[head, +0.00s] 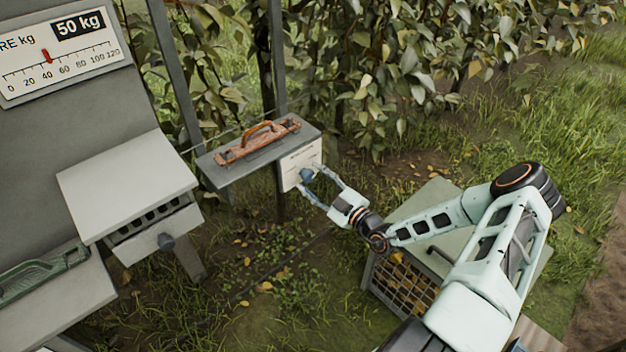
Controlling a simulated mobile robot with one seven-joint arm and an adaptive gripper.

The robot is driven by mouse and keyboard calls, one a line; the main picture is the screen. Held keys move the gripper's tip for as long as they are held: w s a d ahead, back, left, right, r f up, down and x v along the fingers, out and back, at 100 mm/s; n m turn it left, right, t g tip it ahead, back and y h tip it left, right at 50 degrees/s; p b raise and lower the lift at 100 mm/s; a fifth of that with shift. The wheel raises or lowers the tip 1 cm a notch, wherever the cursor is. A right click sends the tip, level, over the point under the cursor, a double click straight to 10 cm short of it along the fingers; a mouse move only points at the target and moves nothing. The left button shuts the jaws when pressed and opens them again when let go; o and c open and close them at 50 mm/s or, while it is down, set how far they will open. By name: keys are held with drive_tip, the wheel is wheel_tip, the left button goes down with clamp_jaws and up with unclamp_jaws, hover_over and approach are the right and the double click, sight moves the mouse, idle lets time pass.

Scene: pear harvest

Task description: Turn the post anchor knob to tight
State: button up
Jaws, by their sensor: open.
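The post anchor knob (306,175) is a small blue-grey knob on the white front plate (293,160) of a grey box mounted on a post. My gripper (312,181) is at the knob, with its fingers spread on either side of it. I cannot tell whether the fingers touch the knob. The knob's setting and the small print on the plate are too small to read.
An orange-handled tool (258,142) lies on top of the grey box (222,170). To the left are a drawer unit (128,185), a green-handled tool (40,275) and a gauge panel (62,50). A lidded crate (400,290) stands below my arm. Leafy plants are behind.

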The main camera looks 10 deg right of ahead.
drive_tip(key=v, duration=1.2)
